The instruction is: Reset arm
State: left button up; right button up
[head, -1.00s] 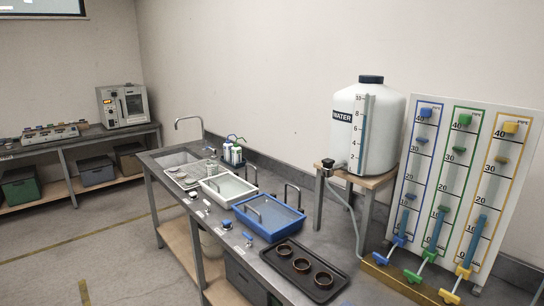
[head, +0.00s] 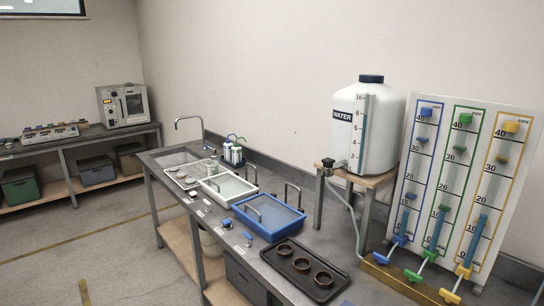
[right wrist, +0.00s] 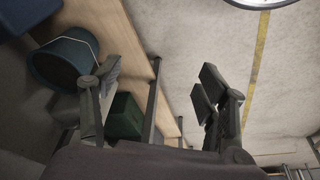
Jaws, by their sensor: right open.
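My right gripper (right wrist: 155,90) shows in the right wrist view, its dark fingers spread wide apart with nothing between them. It hangs over the floor beside a wooden lower shelf. In the head view neither gripper is seen. A lever panel with blue, green and yellow levers stands at the right: the blue lever (head: 388,252), the green lever (head: 419,271) and the yellow lever (head: 455,285) all slant at the foot of the panel (head: 490,225).
A metal workbench holds a blue tray (head: 238,207), a white tray (head: 209,184) and a dark tray (head: 270,253) with three rings. A white water tank (head: 388,140) stands on a small stand. The right wrist view shows a dark bucket (right wrist: 58,68) and a green bin (right wrist: 123,117).

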jog(key=s+d+f+g, duration=0.1)
jog(key=s+f, duration=0.2)
jog(key=f, duration=0.5)
jog(key=s+f, duration=0.4)
jog(key=f, duration=0.5)
jog(key=s+d+f, duration=0.2)
jog(key=s+f, duration=0.7)
jog(key=s, duration=0.2)
jog(key=shift+s+g, duration=0.4)
jog(key=shift+d, duration=0.1)
